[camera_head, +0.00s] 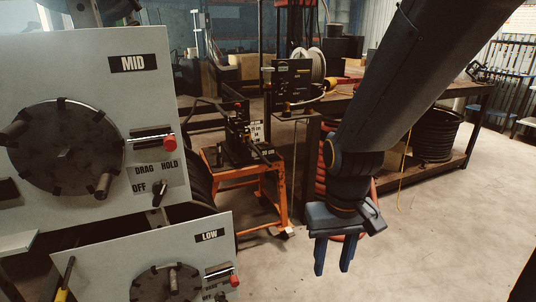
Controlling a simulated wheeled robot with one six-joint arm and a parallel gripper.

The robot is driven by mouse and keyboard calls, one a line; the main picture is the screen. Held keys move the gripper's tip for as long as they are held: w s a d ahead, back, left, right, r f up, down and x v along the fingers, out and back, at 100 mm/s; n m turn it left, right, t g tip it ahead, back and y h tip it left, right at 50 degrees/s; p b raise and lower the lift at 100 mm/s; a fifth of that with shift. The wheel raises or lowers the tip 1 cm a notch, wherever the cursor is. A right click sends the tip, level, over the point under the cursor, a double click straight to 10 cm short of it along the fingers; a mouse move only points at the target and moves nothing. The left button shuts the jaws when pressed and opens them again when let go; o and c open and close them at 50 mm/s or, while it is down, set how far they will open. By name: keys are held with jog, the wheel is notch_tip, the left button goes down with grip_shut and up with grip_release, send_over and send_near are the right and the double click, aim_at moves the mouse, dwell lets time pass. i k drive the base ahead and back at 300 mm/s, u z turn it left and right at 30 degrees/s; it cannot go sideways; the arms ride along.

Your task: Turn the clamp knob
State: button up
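A pale grey panel (60,75) marked MID fills the left side. It carries a large round black handwheel (65,148) with grips, a red-tipped lever (168,143), and a small black knob (160,193) beside the words DRAG, HOLD and OFF. A second panel (190,250) marked LOW sits below, with a similar wheel (165,285), red-tipped lever (233,281) and a partly cut-off small knob (221,296). No label reads "clamp", so I cannot tell which knob it is. My gripper (333,262) hangs to the right of both panels, fingers down, apart and empty, touching nothing.
An orange cart (245,185) with a black machine stands behind, between the panels and my arm. A workbench (450,92) with hose reels and coiled black hose (435,138) is at the back right. Open concrete floor (430,240) lies at the right.

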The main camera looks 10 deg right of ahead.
aim_at(242, 124)
jog(key=z, duration=0.15)
jog(key=i, duration=2.05)
jog(key=u, duration=0.65)
